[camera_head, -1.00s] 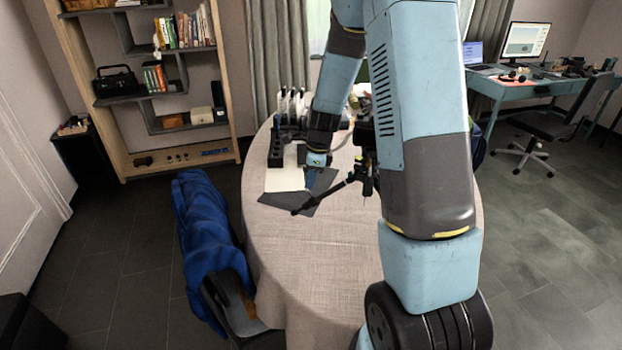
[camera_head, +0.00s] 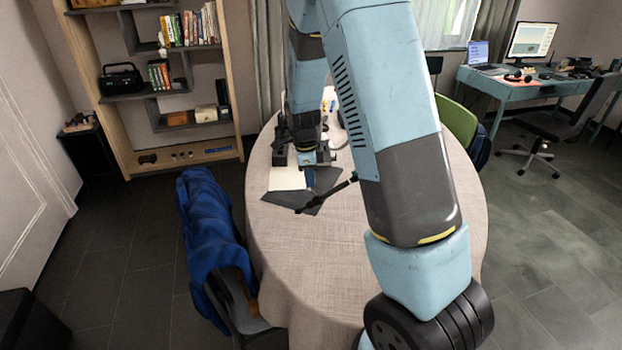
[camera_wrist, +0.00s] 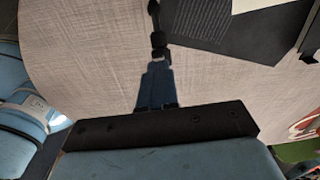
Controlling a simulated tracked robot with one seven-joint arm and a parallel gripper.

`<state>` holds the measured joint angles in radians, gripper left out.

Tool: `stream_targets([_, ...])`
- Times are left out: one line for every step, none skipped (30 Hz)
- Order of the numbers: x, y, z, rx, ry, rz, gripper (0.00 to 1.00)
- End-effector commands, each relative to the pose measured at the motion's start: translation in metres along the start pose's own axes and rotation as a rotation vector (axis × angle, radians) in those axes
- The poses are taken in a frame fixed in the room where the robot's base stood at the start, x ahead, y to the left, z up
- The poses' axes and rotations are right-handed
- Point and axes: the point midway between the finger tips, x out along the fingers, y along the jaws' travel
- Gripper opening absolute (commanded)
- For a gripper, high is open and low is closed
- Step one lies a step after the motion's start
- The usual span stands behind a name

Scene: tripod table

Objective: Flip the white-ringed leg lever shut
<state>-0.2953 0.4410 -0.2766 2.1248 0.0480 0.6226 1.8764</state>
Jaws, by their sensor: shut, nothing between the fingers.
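A black tripod leg (camera_head: 330,197) lies low over the table, its foot over the dark sheet. The rest of the tripod is hidden behind my arm. In the wrist view a black leg section with thicker collars (camera_wrist: 157,38) extends up from just beyond my fingertips. A small pale bit shows at the fingertips; I cannot tell whether it is the white ring. The lever and its position cannot be made out. My gripper (camera_wrist: 157,72) is shut and empty, its blue fingers together, tips at or very near the leg. In the head view my gripper (camera_head: 309,178) is above the sheets.
The round table (camera_head: 290,255) has a beige cloth, clear toward the front. A chair with a blue jacket (camera_head: 208,230) stands at the left, a green chair (camera_head: 457,122) at the back right.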

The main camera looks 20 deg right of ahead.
Motion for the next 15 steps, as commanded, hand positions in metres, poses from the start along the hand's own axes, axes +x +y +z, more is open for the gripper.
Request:
stream_targets([0.001,0.001,0.003,-0.004,0.022,0.0,0.0])
stream_targets([0.001,0.001,0.004,-0.005,0.035,0.0,0.0])
stream_targets([0.001,0.0,0.005,-0.004,0.051,0.0,0.0])
stream_targets([0.001,0.0,0.006,-0.006,0.065,-0.001,0.0])
stream_targets([0.001,0.0,0.007,-0.004,0.078,-0.001,0.0])
stream_targets([0.002,0.0,0.008,-0.005,0.095,0.0,0.0])
stream_targets([0.002,0.0,0.009,-0.005,0.11,0.0,0.0])
stream_targets([0.002,0.001,0.01,-0.004,0.123,0.0,0.0])
stream_targets([0.003,0.001,0.011,-0.005,0.141,0.0,0.0])
stream_targets([0.003,0.0,0.012,-0.004,0.156,-0.001,0.0])
stream_targets([0.004,0.0,0.013,-0.005,0.17,0.0,0.0])
stream_targets([0.004,0.0,0.014,-0.004,0.189,0.0,0.0])
stream_targets([0.004,0.0,0.015,-0.004,0.204,-0.001,0.0])
stream_targets([0.005,0.0,0.016,-0.006,0.219,-0.001,0.0])
stream_targets([0.005,0.0,0.017,-0.003,0.24,0.0,0.0])
